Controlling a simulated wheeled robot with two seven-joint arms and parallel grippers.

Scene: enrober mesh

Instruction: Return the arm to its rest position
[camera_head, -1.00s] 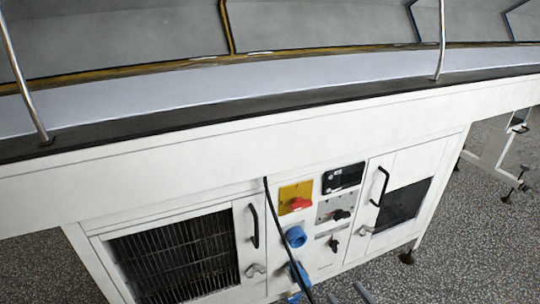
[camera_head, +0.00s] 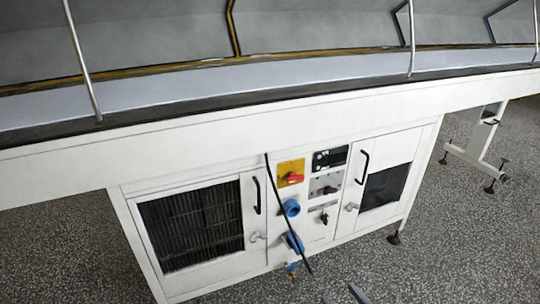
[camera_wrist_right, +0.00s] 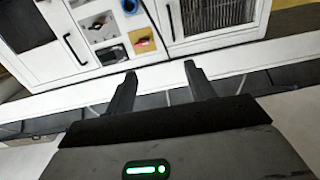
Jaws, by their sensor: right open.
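My right gripper (camera_head: 343,296) shows only as two grey fingertips at the bottom edge of the head view. In the right wrist view the right gripper (camera_wrist_right: 158,80) is open, its two dark fingers apart with nothing between them. It points toward the white machine and appears clear of it. My left gripper is not in view. The white enrober machine (camera_head: 240,125) spans the head view, with a long belt bed above a cabinet.
Black door handles (camera_head: 362,168) stick out. Metal posts (camera_head: 411,40) rise from the bed. Speckled floor (camera_head: 450,240) lies open at the right.

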